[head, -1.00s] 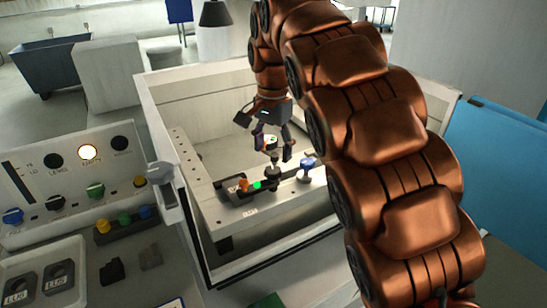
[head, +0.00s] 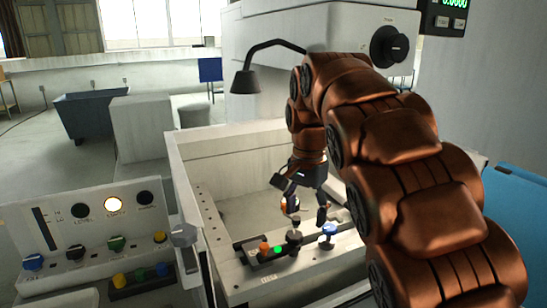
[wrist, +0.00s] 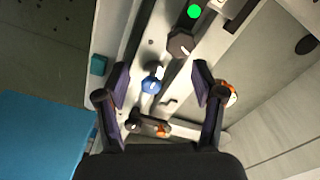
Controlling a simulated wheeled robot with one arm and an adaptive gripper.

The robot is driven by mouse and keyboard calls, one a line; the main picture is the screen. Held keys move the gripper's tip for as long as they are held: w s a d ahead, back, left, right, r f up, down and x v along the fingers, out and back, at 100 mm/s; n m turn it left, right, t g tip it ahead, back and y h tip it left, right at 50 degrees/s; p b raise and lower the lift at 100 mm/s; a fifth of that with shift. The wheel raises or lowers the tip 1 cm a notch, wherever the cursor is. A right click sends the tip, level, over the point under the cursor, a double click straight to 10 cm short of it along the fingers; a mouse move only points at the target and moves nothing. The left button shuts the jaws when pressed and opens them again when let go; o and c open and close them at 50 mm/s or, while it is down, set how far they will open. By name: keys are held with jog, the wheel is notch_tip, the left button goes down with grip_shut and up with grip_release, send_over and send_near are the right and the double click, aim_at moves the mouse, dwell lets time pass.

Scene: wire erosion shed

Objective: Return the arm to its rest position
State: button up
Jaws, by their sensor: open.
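My arm (head: 400,150) is copper-coloured and reaches down over the white machine tank from the right side of the head view. My gripper (head: 306,215) hangs above the fixture rail inside the tank. In the wrist view my gripper (wrist: 155,85) has its two fingers spread wide with nothing held between them. Below and between the fingers is a blue knob (wrist: 151,85), apart from both; it also shows in the head view (head: 328,229). A dark knob (wrist: 180,43) lies beyond the fingertips. An orange-and-white round part (wrist: 229,93) is beside the right finger, partly hidden.
The tank wall (head: 185,170) surrounds the fixture. A control panel (head: 85,235) with a lit lamp (head: 113,204) stands at left. A lamp (head: 246,82) and a machine head (head: 310,30) are above and behind. A blue panel (head: 515,215) is at right.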

jog(key=s+d+f+n, duration=0.2)
jog(key=s+d+f, duration=0.1)
jog(key=s, duration=0.8)
jog(key=s+d+f+n+g, duration=0.1)
jog(key=s+d+f+n, duration=0.2)
jog(key=s+f, duration=0.3)
jog(key=s+d+f+n+p, duration=0.1)
jog(key=s+d+f+n, duration=0.2)
jog(key=s, duration=1.3)
jog(key=shift+s+f+g, duration=0.3)
jog(key=shift+f, duration=0.55)
jog(key=shift+d, duration=0.1)
